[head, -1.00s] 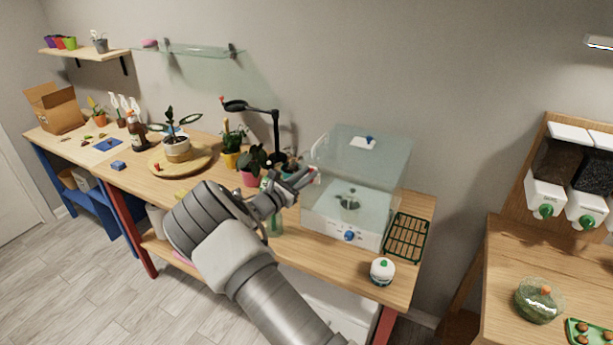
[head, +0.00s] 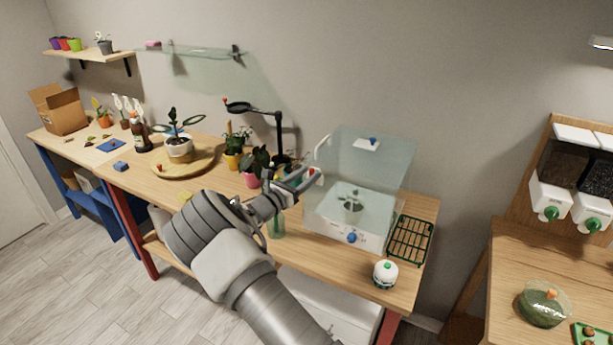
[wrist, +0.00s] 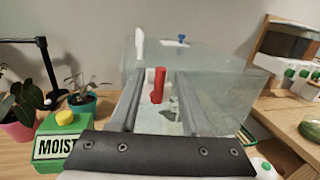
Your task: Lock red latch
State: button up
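The red latch (wrist: 158,86) stands upright on the front left of a clear box (wrist: 215,88) in the wrist view. It lies between the two fingers of my gripper (wrist: 158,76), with a visible gap on each side. In the head view my gripper (head: 308,178) is at the box's left side, and the box (head: 358,170) has a white base with a blue knob (head: 351,238). Only a small red bit of the latch (head: 313,171) shows there, at the fingertips. A potted seedling (head: 352,204) is inside the box.
Potted plants (head: 252,168) and a black lamp (head: 279,135) stand left of the box. A green bottle (head: 276,224) is close below my gripper. A green moisture meter (wrist: 62,138) is left of it in the wrist view. A green rack (head: 410,240) lies right of the box.

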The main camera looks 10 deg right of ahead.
jog(key=b+v, duration=0.3)
jog(key=v, duration=1.4)
jog(key=shift+s+a, duration=0.15)
jog(key=shift+s, duration=0.05)
jog(key=s+d+r+m+g+y, duration=0.25)
jog(key=s+d+m+g, duration=0.35)
jog(key=d, duration=0.3)
jog(key=s+d+r+m+g+y, duration=0.2)
jog(key=s+d+r+m+g, duration=0.2)
jog(key=s+d+m, duration=0.35)
jog(key=s+r+m+t+y, duration=0.1)
jog(key=s+r+m+y, duration=0.1)
jog(key=s, duration=0.4)
jog(key=s+r+m+t+y, duration=0.1)
jog(key=s+r+m+y, duration=0.2)
jog(key=s+m, duration=0.4)
jog(key=s+r+m+t+y, duration=0.1)
jog(key=s+r+m+y, duration=0.2)
jog(key=s, duration=0.4)
jog(key=shift+s+a+m+y, duration=0.2)
jog(key=shift+a+m+y, duration=0.2)
jog(key=shift+m+y, duration=0.2)
